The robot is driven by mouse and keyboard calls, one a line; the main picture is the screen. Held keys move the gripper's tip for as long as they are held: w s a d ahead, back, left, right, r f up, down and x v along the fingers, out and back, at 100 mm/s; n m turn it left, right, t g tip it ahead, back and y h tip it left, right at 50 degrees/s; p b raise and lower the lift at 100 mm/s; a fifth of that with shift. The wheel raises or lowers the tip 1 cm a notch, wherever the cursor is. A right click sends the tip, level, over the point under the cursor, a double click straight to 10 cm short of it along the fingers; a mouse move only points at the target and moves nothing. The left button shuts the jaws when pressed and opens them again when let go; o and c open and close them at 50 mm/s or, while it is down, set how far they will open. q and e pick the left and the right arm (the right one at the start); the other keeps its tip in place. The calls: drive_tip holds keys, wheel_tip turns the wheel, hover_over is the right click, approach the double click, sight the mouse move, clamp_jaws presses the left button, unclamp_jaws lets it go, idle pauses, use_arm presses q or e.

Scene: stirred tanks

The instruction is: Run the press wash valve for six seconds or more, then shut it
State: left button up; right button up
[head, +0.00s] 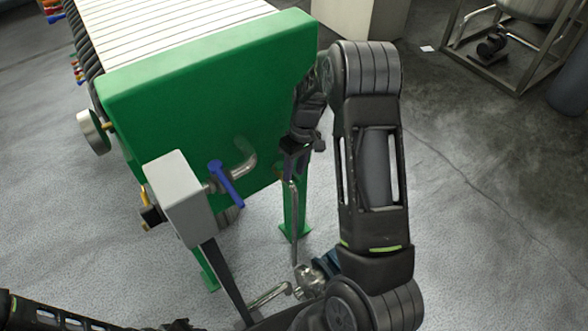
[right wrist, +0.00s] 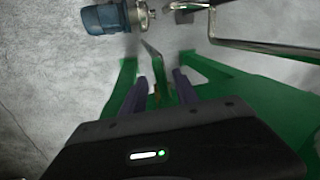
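The green press end (head: 215,85) stands left of my right arm. A valve with a blue lever (head: 226,183) sits on a short bent pipe at its face; the lever slants down to the right. I see no label telling whether this is the wash valve. My right gripper (head: 292,172) is right of that lever, apart from it, over a thin upright pipe (head: 293,215). In the right wrist view its two fingers (right wrist: 159,92) stand apart, with the pipe (right wrist: 153,60) running toward the gap; no contact is visible. My left gripper is out of view.
A grey box (head: 180,195) on a dark post stands left of the blue lever. A pump (head: 315,278) with piping is low on the floor; its blue motor (right wrist: 105,18) shows in the right wrist view. A metal frame (head: 500,60) stands at the back right.

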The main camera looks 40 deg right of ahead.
drive_tip(key=shift+f, duration=0.1)
drive_tip(key=shift+c, duration=0.6)
clamp_jaws()
idle(0.8)
